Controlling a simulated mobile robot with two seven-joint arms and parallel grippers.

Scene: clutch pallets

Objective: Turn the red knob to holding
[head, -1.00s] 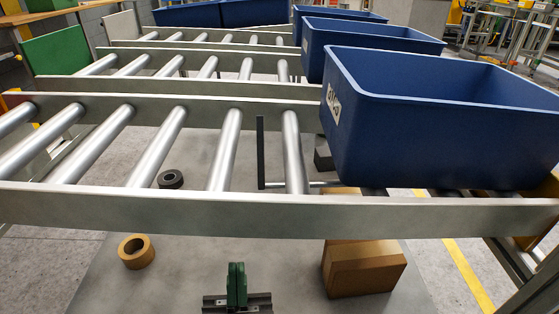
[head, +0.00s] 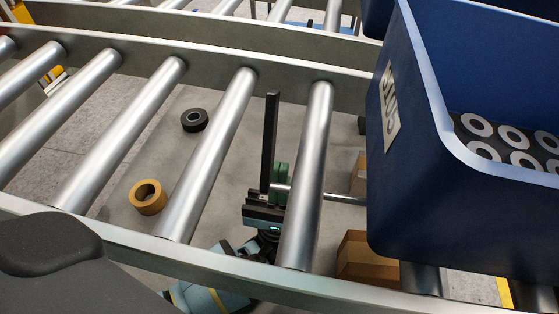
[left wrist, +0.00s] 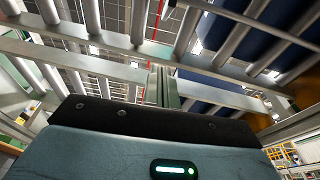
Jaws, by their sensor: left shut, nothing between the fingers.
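No red knob can be made out in either view. My left gripper (head: 279,175) is below the roller conveyor, seen between two rollers, with its green fingers pointing up and shut on nothing. It also shows in the left wrist view (left wrist: 165,85), with its fingers under the rollers. In the head view a black upright bar (head: 270,140) stands right beside the fingers, and a thin silver rod (head: 335,194) runs right from there. I cannot tell whether the gripper touches either. My right gripper is not in view.
Metal rollers (head: 212,150) and the near side rail (head: 150,251) surround the gripper. A blue crate (head: 410,215) holding grey rings (head: 515,137) stands on the conveyor at right. Below are a tan roll (head: 148,197), a black roll (head: 194,120) and a cardboard box (head: 370,262).

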